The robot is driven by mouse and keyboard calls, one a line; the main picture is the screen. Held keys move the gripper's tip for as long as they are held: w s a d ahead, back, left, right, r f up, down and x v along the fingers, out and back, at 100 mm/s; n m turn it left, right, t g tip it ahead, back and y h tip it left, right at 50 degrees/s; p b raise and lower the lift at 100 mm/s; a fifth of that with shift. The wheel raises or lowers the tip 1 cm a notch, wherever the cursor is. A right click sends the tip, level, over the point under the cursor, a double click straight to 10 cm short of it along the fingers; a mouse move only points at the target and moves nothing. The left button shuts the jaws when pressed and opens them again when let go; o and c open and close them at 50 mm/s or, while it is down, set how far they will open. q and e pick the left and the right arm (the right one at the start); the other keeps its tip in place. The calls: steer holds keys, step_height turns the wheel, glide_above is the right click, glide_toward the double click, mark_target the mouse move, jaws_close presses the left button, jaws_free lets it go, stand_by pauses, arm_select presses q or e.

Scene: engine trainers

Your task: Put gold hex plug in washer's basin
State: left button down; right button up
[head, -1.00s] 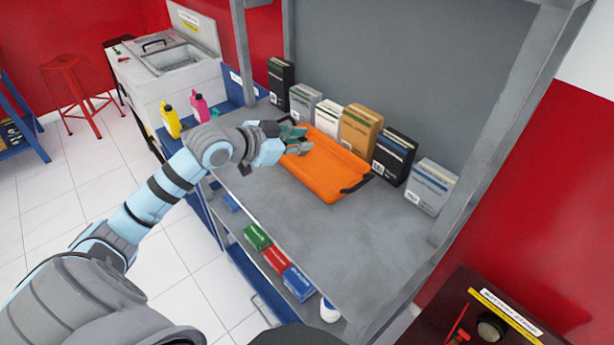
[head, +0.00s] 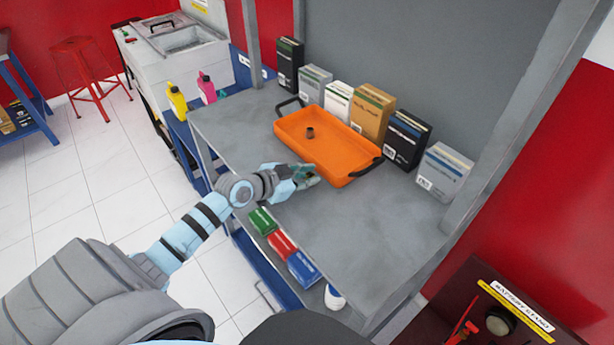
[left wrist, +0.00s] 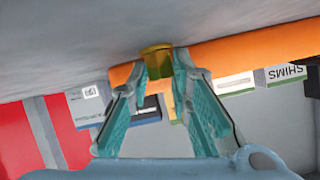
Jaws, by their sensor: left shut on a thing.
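The gold hex plug (left wrist: 157,62) shows in the left wrist view between the fingertips of my left gripper (left wrist: 160,75), which is shut on it. In the head view my left gripper (head: 310,175) is low over the grey bench, at the near edge of the orange tray (head: 345,172). The plug is too small to make out there. The white washer (head: 158,72) stands at the back left with its basin (head: 188,42) at the top. My right gripper is not in view.
A small dark plug (head: 310,132) lies in the tray. Several boxes, one of them tan (head: 371,112), line the back of the bench (head: 370,230). A yellow bottle (head: 177,102) and a pink bottle (head: 207,88) stand between bench and washer. A grey post (head: 251,45) rises near them.

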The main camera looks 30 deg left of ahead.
arm_select(q)
steer(key=c, duration=1.5)
jaws_free()
steer(key=shift+f, duration=0.1)
steer(key=shift+o, duration=0.2)
